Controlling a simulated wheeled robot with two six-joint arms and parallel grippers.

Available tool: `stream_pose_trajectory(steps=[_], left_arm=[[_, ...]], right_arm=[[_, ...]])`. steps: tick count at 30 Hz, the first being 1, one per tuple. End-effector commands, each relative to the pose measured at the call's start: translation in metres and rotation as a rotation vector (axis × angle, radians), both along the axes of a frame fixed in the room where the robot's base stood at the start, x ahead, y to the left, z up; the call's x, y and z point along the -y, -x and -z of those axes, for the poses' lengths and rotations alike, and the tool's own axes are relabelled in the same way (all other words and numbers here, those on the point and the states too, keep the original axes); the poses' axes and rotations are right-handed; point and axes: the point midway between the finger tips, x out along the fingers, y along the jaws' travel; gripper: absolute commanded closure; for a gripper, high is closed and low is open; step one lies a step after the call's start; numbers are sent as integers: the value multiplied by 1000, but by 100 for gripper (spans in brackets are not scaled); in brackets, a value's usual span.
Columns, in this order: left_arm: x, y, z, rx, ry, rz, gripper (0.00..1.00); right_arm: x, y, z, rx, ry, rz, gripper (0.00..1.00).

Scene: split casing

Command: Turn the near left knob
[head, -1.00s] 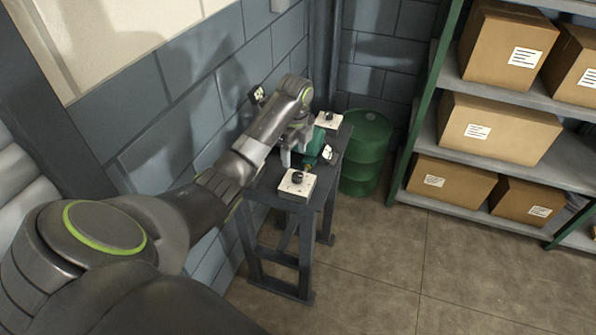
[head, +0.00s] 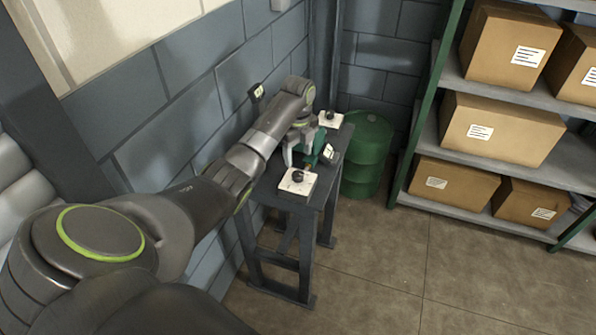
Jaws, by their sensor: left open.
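A dark knob sits on a near white plate (head: 297,182), at the near end of a dark bench (head: 324,185). Another dark knob on a far white plate (head: 330,120) is at the bench's far end. A green casing (head: 312,158) lies between them, partly hidden by my left arm. My left gripper (head: 289,157) is open and points down beside the casing, just behind the near plate; its fingertips are small and partly hidden. I cannot tell whether it touches anything. Any knob on the bench's left side is hidden by my arm. My right gripper is out of view.
A block wall (head: 190,95) runs close along the left of the bench. A green drum (head: 366,150) stands behind it. Shelving with cardboard boxes (head: 500,130) is at the right. The floor (head: 400,260) in front is clear.

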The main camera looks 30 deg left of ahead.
Motion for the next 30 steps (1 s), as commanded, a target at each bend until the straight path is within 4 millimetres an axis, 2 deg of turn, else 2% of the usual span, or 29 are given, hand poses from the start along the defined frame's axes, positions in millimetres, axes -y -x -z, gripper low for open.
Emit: stream_pose_trajectory(steps=[3,9,15,24,30], left_arm=[[1,1,25,-6,2,0,44],[0,1,58,-3,0,0,44],[0,1,72,-1,-1,0,44],[0,1,74,-1,-1,0,44],[0,1,74,-1,-1,0,69]], right_arm=[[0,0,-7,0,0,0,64],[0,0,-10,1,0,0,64],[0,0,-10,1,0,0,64],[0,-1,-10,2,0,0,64],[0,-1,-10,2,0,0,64]])
